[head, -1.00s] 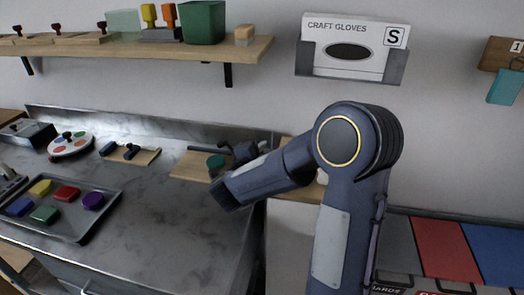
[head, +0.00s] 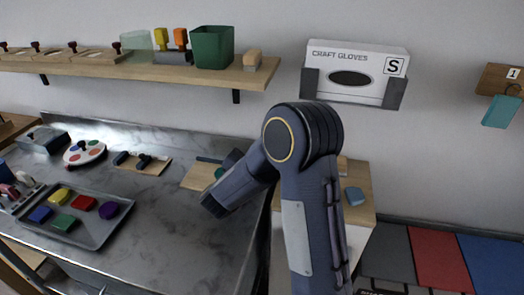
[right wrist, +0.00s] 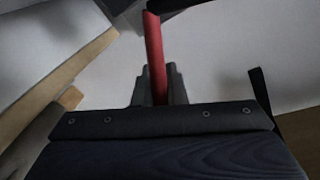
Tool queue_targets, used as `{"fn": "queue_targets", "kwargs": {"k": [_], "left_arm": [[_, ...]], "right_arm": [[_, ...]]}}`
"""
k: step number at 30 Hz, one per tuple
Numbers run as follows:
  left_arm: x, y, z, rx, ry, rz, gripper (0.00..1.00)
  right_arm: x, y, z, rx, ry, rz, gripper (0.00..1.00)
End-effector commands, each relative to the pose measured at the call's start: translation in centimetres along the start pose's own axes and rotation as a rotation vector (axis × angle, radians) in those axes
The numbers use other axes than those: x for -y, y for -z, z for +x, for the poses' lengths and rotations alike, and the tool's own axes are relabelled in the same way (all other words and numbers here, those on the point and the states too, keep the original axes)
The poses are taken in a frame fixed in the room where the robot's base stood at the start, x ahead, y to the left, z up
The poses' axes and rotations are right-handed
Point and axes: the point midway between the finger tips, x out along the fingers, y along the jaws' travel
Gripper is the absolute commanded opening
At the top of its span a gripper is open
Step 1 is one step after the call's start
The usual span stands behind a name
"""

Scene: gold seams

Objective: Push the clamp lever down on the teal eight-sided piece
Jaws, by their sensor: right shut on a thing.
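In the right wrist view my right gripper (right wrist: 158,86) is shut on a red bar (right wrist: 154,52), which looks like the clamp's lever handle. The bar runs upward from between the fingers, and its top end meets a dark part at the picture's upper edge. In the head view a wooden board (head: 194,179) lies on the marble counter. The teal piece (head: 219,172) shows as a small patch on it beside my right arm. My arm hides most of the clamp, the lever and the right gripper there. My left gripper is in neither view.
A grey tray (head: 93,237) with several coloured blocks lies at the counter's left. A board with dark tools (head: 143,162) and a paint palette (head: 85,153) stand behind it. A wooden shelf (head: 140,73) and a glove box (head: 356,73) are on the wall. The counter's middle is clear.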

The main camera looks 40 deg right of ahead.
Motion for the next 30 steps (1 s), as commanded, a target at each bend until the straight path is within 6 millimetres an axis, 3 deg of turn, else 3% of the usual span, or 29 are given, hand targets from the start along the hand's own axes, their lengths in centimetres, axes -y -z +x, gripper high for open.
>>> {"fn": "queue_targets", "kwargs": {"k": [12, 30], "left_arm": [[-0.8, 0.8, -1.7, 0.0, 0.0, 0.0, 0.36], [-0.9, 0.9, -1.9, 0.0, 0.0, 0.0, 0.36]], "right_arm": [[1.6, -0.1, -0.4, -0.043, 0.016, -0.23, 0.0], [2.3, -0.2, -0.5, -0.053, 0.029, -0.275, 0.0]]}}
